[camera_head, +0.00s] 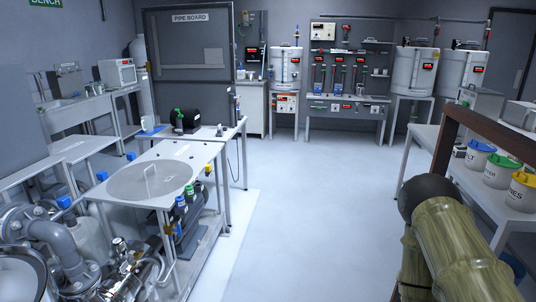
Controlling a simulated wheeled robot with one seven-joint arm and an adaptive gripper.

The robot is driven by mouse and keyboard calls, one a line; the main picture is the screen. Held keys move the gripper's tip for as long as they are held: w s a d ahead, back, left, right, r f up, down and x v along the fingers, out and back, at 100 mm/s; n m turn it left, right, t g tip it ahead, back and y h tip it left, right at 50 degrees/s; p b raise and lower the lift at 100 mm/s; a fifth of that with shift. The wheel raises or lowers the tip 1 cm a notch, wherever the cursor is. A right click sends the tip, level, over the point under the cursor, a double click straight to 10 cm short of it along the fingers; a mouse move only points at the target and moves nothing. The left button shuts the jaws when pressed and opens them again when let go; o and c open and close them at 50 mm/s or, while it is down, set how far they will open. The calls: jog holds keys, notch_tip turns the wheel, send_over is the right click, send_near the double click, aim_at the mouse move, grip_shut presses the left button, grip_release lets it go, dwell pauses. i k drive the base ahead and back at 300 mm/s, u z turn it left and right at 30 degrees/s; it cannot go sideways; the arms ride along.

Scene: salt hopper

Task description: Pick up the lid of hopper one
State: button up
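A round flat grey lid with a thin upright handle (150,181) lies on the near end of the white bench at the left. I cannot read a hopper number on it. My gripper is not in this view, so I cannot see whether it is open or shut. No hopper clearly marked as one can be made out.
Grey piping (55,240) fills the lower left. Lidded tubs (495,172) stand on the right shelf. White tanks (286,70) line the back. The middle floor (305,195) is clear.

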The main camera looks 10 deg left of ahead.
aim_at(152, 179)
jog(key=i, duration=3.45)
jog(key=u, duration=2.5)
